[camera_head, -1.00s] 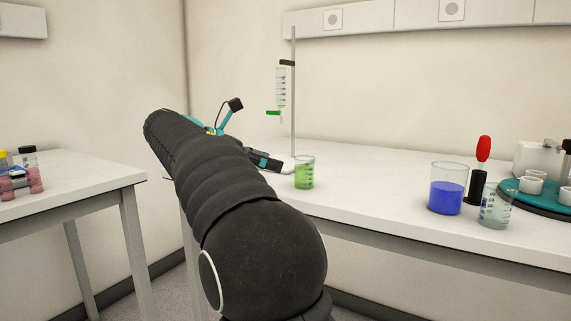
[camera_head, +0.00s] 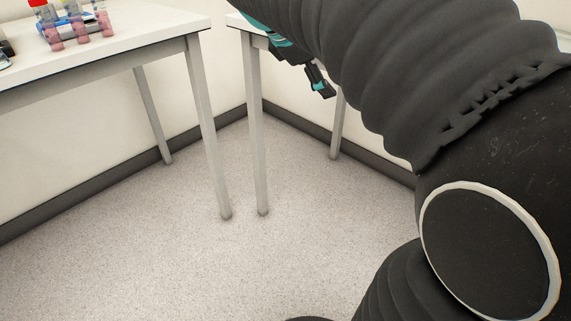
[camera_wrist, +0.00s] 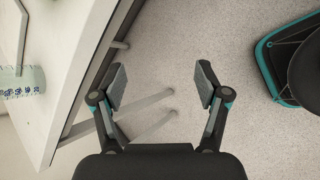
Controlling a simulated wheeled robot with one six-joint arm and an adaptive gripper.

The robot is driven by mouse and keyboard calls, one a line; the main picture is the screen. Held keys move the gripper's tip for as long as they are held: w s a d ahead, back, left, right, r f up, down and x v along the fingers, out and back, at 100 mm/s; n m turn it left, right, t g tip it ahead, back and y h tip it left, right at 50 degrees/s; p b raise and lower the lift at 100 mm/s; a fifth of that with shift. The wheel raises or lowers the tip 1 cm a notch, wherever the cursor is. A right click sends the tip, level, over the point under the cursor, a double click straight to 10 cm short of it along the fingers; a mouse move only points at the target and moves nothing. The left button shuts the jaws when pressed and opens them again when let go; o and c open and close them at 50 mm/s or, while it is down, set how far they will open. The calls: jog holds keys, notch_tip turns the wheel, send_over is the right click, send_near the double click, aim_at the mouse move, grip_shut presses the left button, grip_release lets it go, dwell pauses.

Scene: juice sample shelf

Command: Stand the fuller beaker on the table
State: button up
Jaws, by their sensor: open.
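My gripper (camera_wrist: 161,84) is open and empty in the wrist view, with its two fingers apart over the floor. In the head view, part of my gripper (camera_head: 320,80) shows beside the right table, largely hidden by my arm. A clear beaker with a pale green tint and dark markings (camera_wrist: 25,82) shows at the left edge of the wrist view, on the white table (camera_wrist: 62,70). It is partly cut off, and its fill level cannot be told. My gripper is off the table's edge, apart from this beaker. No beaker shows in the head view now.
The right table's leg (camera_head: 255,130) stands near the left table's leg (camera_head: 207,130). The speckled floor (camera_head: 180,260) in front is clear.

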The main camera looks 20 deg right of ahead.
jog(key=s+a+f+m+t+y, duration=0.4)
jog(key=s+a+f+m+y, duration=0.4)
jog(key=f, duration=1)
jog(key=s+a+m, duration=0.3)
jog(key=s+a, duration=0.3)
jog(key=s, duration=0.1)
jog(key=shift+a, duration=0.3)
jog(key=shift+r, duration=0.1)
